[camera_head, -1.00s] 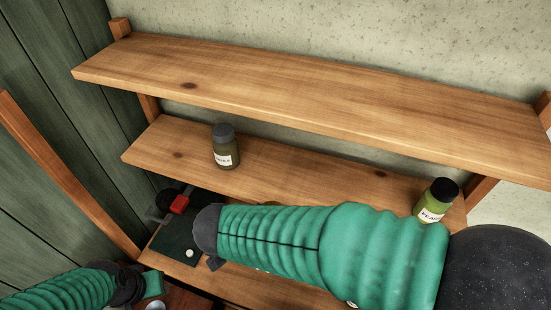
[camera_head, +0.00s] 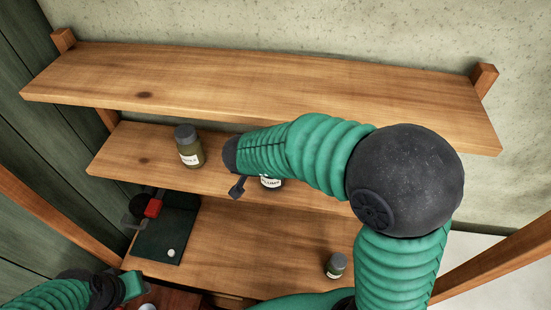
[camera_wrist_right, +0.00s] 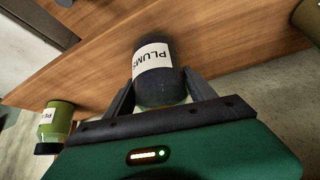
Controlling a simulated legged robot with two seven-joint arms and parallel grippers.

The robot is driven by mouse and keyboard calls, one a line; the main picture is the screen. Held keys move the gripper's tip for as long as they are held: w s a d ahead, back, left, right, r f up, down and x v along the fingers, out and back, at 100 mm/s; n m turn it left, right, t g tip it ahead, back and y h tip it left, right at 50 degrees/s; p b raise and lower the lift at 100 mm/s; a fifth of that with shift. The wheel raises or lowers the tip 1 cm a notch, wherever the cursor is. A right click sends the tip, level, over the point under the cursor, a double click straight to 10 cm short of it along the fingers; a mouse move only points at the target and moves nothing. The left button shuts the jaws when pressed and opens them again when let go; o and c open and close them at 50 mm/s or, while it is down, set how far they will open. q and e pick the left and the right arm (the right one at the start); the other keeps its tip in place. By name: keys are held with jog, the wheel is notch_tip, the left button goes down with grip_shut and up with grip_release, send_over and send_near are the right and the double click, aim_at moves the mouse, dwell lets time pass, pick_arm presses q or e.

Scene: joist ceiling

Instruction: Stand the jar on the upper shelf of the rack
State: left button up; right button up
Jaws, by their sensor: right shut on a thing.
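A dark jar with a white PLUMS label (camera_wrist_right: 155,68) sits between the fingers of my right gripper (camera_wrist_right: 162,88), which is shut on it. In the head view the jar (camera_head: 270,182) is mostly hidden behind my right arm, in front of the middle shelf; I cannot tell whether it touches the shelf. The rack's upper shelf (camera_head: 250,80) is bare and lies above the jar. My left gripper (camera_head: 132,287) is low at the left, its fingers unclear.
Another labelled jar (camera_head: 188,148) stands on the middle shelf (camera_head: 130,160) at left. A green jar (camera_wrist_right: 55,122) shows in the right wrist view.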

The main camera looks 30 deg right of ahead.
jog(key=shift+w+d+r, duration=0.1)
jog(key=shift+w+d, duration=0.6)
jog(key=shift+d, duration=0.1)
jog(key=shift+w+d+p, duration=0.2)
jog(key=shift+p, duration=0.25)
jog(key=shift+d+f, duration=0.15)
jog(key=shift+f, duration=0.3)
jog(key=o, duration=1.8)
jog(key=shift+s, duration=0.15)
jog(key=shift+o, duration=0.2)
jog(key=shift+a, duration=0.2)
